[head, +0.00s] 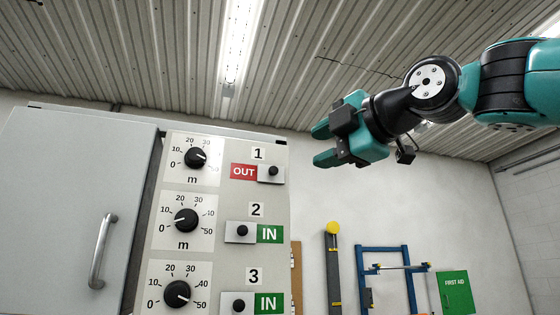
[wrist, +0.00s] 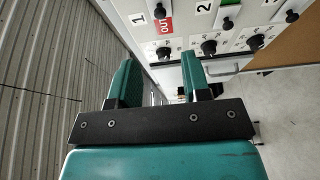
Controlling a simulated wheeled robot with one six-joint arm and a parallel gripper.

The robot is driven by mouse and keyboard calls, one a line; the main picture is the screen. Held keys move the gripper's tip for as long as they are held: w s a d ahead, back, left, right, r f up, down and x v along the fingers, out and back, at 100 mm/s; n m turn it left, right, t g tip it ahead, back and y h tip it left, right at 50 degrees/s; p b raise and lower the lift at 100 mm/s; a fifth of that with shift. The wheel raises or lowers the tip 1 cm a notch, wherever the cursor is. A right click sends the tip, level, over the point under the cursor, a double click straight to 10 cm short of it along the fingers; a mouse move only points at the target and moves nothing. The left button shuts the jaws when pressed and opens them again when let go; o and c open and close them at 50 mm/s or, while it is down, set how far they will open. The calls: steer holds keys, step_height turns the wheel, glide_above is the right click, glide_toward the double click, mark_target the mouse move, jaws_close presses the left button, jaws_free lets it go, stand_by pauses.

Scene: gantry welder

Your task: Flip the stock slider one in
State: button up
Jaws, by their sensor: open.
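The stock slider one is a small plate with a black knob (head: 273,171) under the label 1, at the upper right of the grey panel (head: 214,146) in the head view. It sits at the right end of its slot, and a red OUT label (head: 243,171) shows to its left. In the wrist view the red OUT label (wrist: 165,23) is at the top, beyond the fingers. My gripper (head: 320,146) is open and empty, to the right of slider one and a little higher, apart from the panel. Its two fingers also show in the wrist view (wrist: 158,72).
Below are slider two (head: 241,232) and slider three (head: 239,304), both showing green IN labels. Several black dials (head: 195,158) line the panel's left side. A grey cabinet door (head: 65,200) with a handle stands at left. Free air lies around my gripper.

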mark_target(275, 170)
steer(key=p+x, duration=0.5)
steer(key=x, duration=0.5)
steer(key=shift+w+a+r, duration=0.15)
steer(key=shift+w+a, duration=0.05)
steer(key=shift+w, duration=0.05)
steer(key=shift+w+a+p, duration=0.3)
steer(key=shift+w+a, duration=0.1)
steer(key=shift+w, duration=0.2)
steer(key=shift+f, duration=0.2)
jaws_close()
